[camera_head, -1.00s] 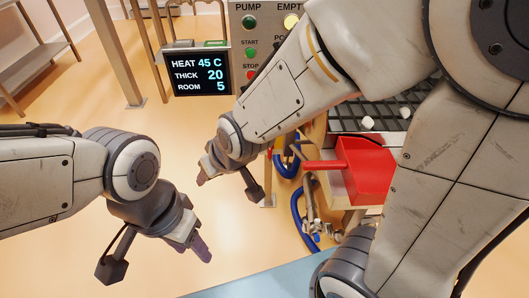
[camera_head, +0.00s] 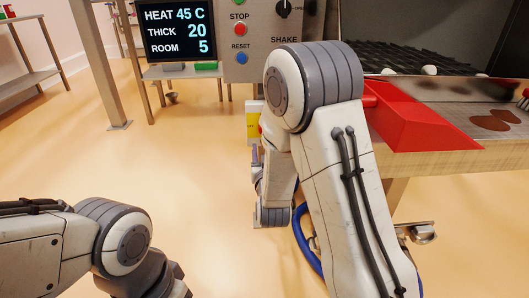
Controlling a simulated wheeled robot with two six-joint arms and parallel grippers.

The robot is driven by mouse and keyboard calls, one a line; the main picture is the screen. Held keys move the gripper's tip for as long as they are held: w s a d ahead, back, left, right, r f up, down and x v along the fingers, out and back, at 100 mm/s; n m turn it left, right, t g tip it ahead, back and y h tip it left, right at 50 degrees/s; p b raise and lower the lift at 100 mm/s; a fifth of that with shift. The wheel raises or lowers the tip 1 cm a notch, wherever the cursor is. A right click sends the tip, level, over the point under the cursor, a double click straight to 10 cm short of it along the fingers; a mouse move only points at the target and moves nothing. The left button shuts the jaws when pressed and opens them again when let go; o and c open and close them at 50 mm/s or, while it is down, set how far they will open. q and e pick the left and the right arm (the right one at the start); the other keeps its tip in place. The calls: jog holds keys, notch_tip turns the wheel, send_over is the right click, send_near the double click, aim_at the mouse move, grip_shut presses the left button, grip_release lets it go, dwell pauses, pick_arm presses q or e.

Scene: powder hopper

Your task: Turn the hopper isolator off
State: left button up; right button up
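A yellow box (camera_head: 252,124) with a red part at its right edge is mounted below the control panel; it looks like the isolator. Its right side is covered by my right arm, so the position of its handle cannot be read. My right gripper (camera_head: 257,168) is partly visible just below the yellow box, mostly hidden behind its own arm. Whether it touches the box, and how far its fingers are apart, cannot be told. My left arm comes in at the lower left, and its fingers lie below the picture edge.
The control panel (camera_head: 238,62) has red and blue buttons and a SHAKE knob (camera_head: 283,9). A display (camera_head: 178,34) stands beside it. A red scoop (camera_head: 425,125) lies on the bench ledge at right. A blue hose (camera_head: 303,240) hangs below.

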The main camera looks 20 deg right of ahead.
pick_arm(q)
notch_tip(320, 180, down, 4)
jog(key=b, duration=0.3)
pick_arm(e)
jog(key=x, duration=1)
jog(key=shift+w+d+f, duration=0.1)
jog(key=shift+w+d, duration=0.15)
jog(key=shift+d, duration=0.25)
grip_shut()
